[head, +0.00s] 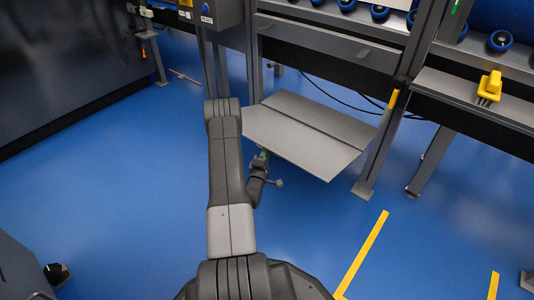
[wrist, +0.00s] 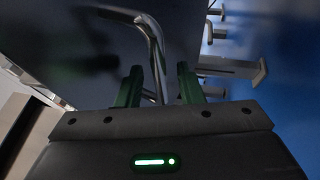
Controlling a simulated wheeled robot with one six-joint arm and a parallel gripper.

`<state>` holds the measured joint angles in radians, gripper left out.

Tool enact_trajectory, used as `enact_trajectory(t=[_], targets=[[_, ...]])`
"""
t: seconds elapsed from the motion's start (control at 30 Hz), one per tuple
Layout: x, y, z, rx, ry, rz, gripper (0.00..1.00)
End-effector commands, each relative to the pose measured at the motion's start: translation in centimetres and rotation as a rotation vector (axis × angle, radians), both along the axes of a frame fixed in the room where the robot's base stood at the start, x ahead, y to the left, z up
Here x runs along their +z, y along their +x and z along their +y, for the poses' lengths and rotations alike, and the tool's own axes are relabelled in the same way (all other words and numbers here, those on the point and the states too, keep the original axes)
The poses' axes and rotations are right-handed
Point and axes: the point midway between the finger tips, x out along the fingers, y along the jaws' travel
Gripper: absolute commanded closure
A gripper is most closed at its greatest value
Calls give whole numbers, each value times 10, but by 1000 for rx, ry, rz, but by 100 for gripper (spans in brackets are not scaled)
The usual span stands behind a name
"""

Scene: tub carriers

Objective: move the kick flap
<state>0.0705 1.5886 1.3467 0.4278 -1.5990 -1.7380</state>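The kick flap (head: 305,132) is a wide grey panel with a crease, sticking out low from the metal frame in the head view. My gripper (head: 263,156) is at its left front edge, partly hidden under the panel. In the wrist view a dark flat surface, which looks like the flap's underside (wrist: 85,45), fills the upper left. A bent metal bar (wrist: 157,50) runs down from it between the two green fingers of my gripper (wrist: 159,72). The fingers are apart, with a visible gap on each side of the bar.
A grey post (head: 375,165) stands right of the flap, with a yellow part on it. Shelves with blue rollers (head: 380,12) are above. Blue floor (head: 110,190) is free to the left and in front. A yellow floor line (head: 362,252) lies at the right.

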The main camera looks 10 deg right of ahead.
Motion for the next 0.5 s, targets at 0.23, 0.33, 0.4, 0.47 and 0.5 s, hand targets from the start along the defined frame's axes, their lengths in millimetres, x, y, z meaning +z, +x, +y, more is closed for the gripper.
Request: enact_trajectory(t=[0.23,0.33,0.4,0.47,0.5], targets=[[2,9,-5,1,0,0,66],[3,9,-5,1,0,0,66],[3,9,-5,1,0,0,66],[2,8,-4,1,0,0,76],[2,8,-4,1,0,0,84]])
